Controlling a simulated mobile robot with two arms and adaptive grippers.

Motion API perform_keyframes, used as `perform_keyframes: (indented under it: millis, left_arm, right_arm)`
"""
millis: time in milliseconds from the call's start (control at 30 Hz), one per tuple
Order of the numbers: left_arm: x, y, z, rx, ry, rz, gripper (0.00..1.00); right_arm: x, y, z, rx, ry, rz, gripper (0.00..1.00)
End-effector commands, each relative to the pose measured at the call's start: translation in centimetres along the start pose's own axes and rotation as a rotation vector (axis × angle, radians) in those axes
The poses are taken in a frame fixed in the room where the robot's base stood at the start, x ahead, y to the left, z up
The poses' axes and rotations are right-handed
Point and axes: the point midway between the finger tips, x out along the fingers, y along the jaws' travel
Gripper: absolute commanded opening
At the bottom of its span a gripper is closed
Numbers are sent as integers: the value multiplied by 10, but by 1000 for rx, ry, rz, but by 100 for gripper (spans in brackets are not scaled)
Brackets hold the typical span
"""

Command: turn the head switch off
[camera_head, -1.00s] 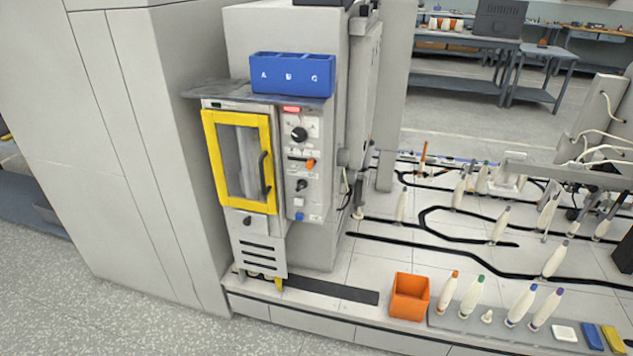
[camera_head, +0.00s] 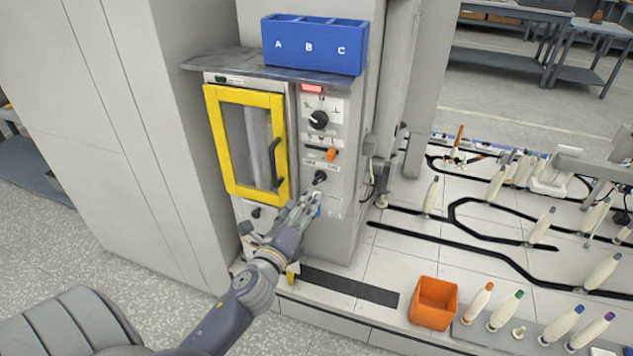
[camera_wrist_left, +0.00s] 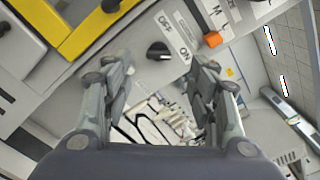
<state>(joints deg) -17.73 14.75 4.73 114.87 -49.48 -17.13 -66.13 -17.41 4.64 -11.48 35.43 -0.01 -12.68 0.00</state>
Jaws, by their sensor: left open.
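The lower black rotary switch (camera_head: 320,177) sits on the grey control panel right of the yellow-framed door. In the left wrist view the switch (camera_wrist_left: 158,50) has OFF and ON labels beside it; I cannot tell for sure which one it points to. I take it to be the head switch. My left gripper (camera_head: 304,206) is just below and in front of the switch. In the wrist view the two fingers of the left gripper (camera_wrist_left: 163,76) are spread apart, with the switch just beyond their tips and nothing between them. My right gripper is not in view.
An orange slider (camera_head: 331,155), a larger black knob (camera_head: 318,120) and a red lamp (camera_head: 312,88) are above the switch. The yellow door's black handle (camera_head: 275,160) is to the left. A blue button (camera_head: 317,212) is partly hidden by my fingers. An orange bin (camera_head: 434,304) stands lower right.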

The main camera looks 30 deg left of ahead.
Motion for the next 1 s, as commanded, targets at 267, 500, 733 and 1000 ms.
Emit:
perform_keyframes:
  millis: [267,500,733,1000]
  left_arm:
    - [52,0,0,-1,-1,-1,53]
    - [78,1,-1,-3,1,1,53]
    - [84,0,-1,-3,1,1,53]
    - [84,0,-1,-3,1,2,26]
  right_arm:
    - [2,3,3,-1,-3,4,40]
    - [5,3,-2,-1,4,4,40]
    - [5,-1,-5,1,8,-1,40]
    - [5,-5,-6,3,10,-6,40]
